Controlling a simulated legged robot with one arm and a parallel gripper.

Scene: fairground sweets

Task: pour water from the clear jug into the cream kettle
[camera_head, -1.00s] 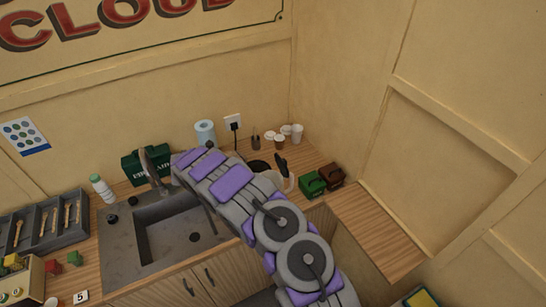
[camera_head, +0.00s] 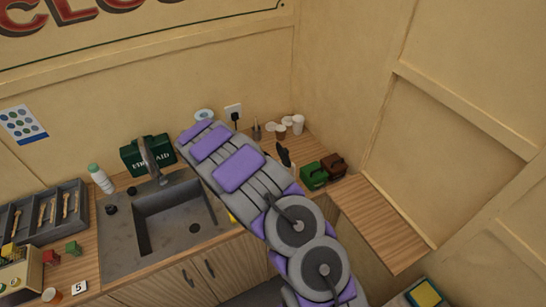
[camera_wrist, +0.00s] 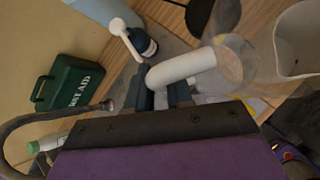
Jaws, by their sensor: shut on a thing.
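My gripper (camera_wrist: 164,92) shows in the wrist view, shut on the thick white handle of the clear jug (camera_wrist: 239,58). The jug is see-through and lies to the right of the fingers. I cannot make out the water in it. The cream kettle (camera_wrist: 301,42) is at the right edge of the wrist view, its wide open rim close beside the jug. In the head view my arm hides the gripper, the jug and most of the kettle. Only the kettle's black handle (camera_head: 284,157) shows clearly beside the arm.
Paper cups (camera_head: 297,125) and green and brown boxes (camera_head: 313,176) stand behind and right.

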